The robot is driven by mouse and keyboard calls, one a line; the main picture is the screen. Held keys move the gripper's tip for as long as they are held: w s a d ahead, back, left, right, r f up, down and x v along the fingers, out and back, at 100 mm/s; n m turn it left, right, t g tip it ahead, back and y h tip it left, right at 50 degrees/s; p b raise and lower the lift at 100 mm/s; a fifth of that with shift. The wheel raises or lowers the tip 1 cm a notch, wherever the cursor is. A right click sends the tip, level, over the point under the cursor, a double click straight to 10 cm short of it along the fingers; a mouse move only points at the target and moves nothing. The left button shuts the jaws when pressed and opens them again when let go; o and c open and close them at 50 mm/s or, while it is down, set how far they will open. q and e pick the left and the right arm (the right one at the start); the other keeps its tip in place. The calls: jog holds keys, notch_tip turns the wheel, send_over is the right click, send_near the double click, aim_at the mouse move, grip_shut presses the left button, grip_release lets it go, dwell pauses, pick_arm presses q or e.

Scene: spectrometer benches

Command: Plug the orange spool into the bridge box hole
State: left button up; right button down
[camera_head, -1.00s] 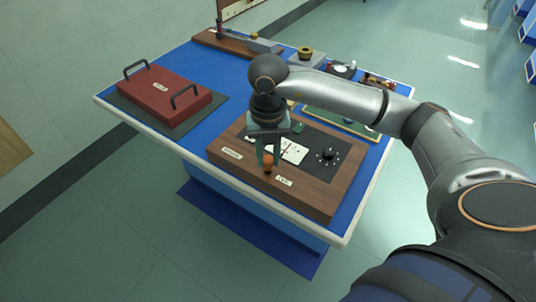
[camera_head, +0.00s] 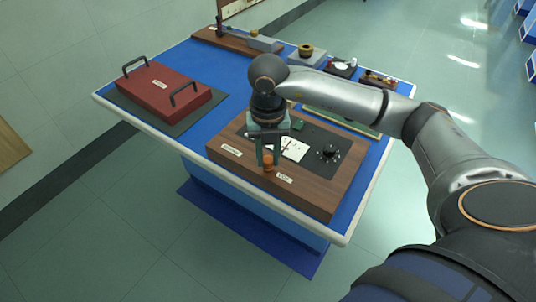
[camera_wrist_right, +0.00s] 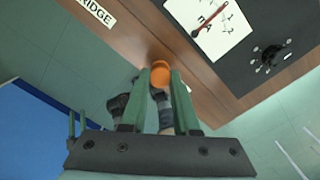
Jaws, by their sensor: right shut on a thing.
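The bridge box (camera_head: 310,193) is a brown wooden box with a dark panel, a white meter and a knob, near the table's front edge. My right gripper (camera_head: 268,157) points down over its front part, shut on the small orange spool (camera_head: 268,165). In the right wrist view the orange spool (camera_wrist_right: 160,76) sits between the green fingertips (camera_wrist_right: 158,84), against or just off the brown face of the bridge box (camera_wrist_right: 135,38). The hole is hidden, and I cannot tell whether the spool is in it. My left gripper is not in view.
A red case (camera_head: 160,90) with two black handles lies on a dark mat at the left of the blue table (camera_head: 222,72). Several instruments stand along the back, among them a grey block with a brass top (camera_head: 306,52). Blue table surface is free between the case and the box.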

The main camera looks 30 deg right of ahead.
jog(key=shift+f+b, duration=0.4)
jog(key=shift+f, duration=0.05)
dwell(0.3)
jog(key=c, duration=0.7)
grip_release()
jog(key=o, duration=0.5)
jog(key=shift+o, duration=0.2)
